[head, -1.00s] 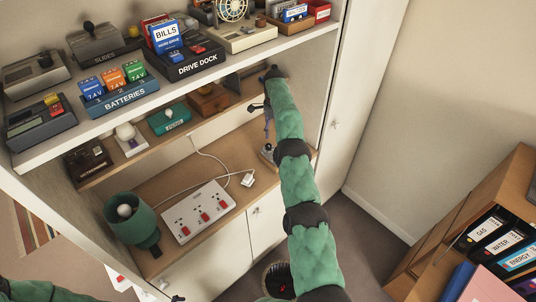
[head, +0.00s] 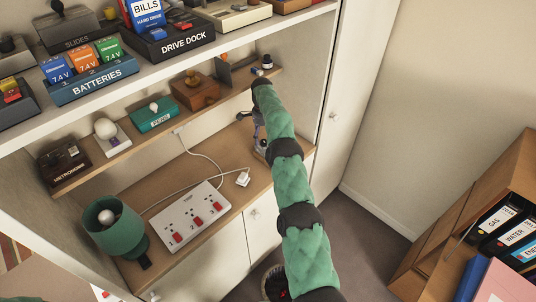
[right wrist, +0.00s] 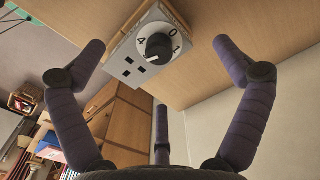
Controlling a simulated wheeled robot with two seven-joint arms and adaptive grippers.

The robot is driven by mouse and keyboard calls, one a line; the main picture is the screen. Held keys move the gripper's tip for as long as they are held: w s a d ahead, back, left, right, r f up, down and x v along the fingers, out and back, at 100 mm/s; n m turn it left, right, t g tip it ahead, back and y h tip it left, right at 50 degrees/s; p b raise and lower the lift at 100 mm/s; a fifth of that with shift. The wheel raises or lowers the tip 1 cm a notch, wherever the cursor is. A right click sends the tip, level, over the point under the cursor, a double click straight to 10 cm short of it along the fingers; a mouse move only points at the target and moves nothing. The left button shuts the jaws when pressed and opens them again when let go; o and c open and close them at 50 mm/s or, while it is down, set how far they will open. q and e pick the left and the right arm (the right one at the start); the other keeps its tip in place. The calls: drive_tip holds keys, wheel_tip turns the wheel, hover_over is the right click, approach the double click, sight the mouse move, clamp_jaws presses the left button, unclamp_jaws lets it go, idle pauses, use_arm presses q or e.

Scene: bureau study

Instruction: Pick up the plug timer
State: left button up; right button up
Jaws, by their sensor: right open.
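The plug timer (right wrist: 150,47) shows in the right wrist view as a pale grey box with a black dial, printed numbers and dark socket holes. It is against a wooden surface. My right gripper (right wrist: 160,50) is open, with its purple fingers spread to either side of the timer's image and nothing held. In the head view my right gripper (head: 257,130) is over the right end of the lower wooden surface, partly hidden by my green arm. A small grey shape beside it is too unclear to name. My left gripper is not clearly seen.
A white power strip (head: 188,216) with a cable and a white plug (head: 243,179) lies left of my right arm. A green lamp (head: 112,224) stands at the left.

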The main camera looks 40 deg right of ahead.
drive_tip(key=shift+f, duration=0.35)
drive_tip(key=shift+s+a+f, duration=0.1)
drive_tip(key=shift+s+f, duration=0.15)
drive_tip(key=shift+f, duration=0.8)
drive_tip(key=shift+s+a+f, duration=0.1)
drive_tip(key=shift+s+f, duration=0.1)
drive_tip(key=shift+f, duration=1.45)
drive_tip(key=shift+c, duration=0.3)
drive_tip(key=c, duration=1.3)
